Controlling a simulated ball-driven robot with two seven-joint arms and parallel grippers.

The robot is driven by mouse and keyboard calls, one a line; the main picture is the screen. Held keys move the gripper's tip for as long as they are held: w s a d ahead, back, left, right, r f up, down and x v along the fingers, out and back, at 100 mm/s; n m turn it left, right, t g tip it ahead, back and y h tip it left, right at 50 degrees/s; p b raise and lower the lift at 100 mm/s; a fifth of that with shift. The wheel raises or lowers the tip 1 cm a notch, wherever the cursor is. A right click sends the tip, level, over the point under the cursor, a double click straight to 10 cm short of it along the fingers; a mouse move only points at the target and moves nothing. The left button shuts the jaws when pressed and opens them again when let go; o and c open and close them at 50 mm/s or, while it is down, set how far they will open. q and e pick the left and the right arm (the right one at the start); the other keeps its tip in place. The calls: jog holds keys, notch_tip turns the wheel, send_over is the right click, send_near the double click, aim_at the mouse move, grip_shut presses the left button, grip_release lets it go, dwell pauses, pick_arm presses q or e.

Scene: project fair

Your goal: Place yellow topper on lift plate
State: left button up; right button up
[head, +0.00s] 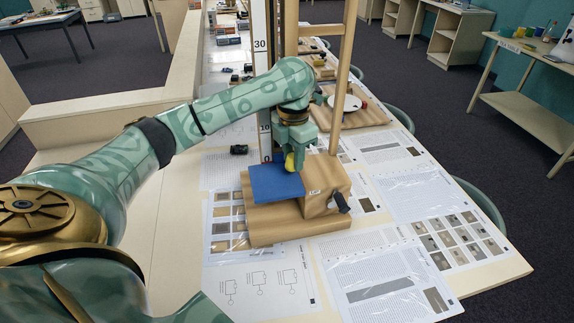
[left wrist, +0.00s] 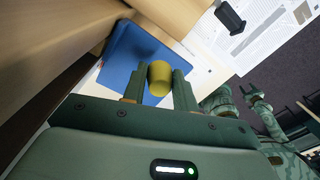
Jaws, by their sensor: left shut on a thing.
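My left gripper (head: 291,150) points down and is shut on the yellow topper (head: 290,163), a small rounded cylinder. In the left wrist view the topper (left wrist: 160,78) sits between the two fingertips (left wrist: 158,84). The blue lift plate (head: 270,184) is a flat square at the foot of the tall scale post. In the head view the topper overlaps the plate's far right edge. In the left wrist view the plate (left wrist: 124,60) lies behind the topper. I cannot tell whether the topper touches the plate. My right gripper is not seen in the head view.
A wooden block with a dark crank (head: 340,202) stands right of the plate on a wooden base (head: 280,230). The upright scale post (head: 262,80) and wooden posts rise close behind the gripper. Printed sheets (head: 375,275) cover the table. Another wooden stand is farther back.

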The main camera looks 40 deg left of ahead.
aim_at(287, 167)
pick_arm(q)
jog(key=shift+s+a, duration=0.4)
jog(key=shift+s, duration=0.25)
notch_tip(287, 167, down, 4)
jog(key=shift+r+b, duration=0.15)
jog(key=shift+b, duration=0.55)
jog(key=shift+r, duration=0.1)
jog(key=o, duration=1)
jog(key=shift+c, duration=0.2)
notch_tip(287, 167, up, 12)
jog(key=p, duration=0.4)
jog(key=shift+a, duration=0.1)
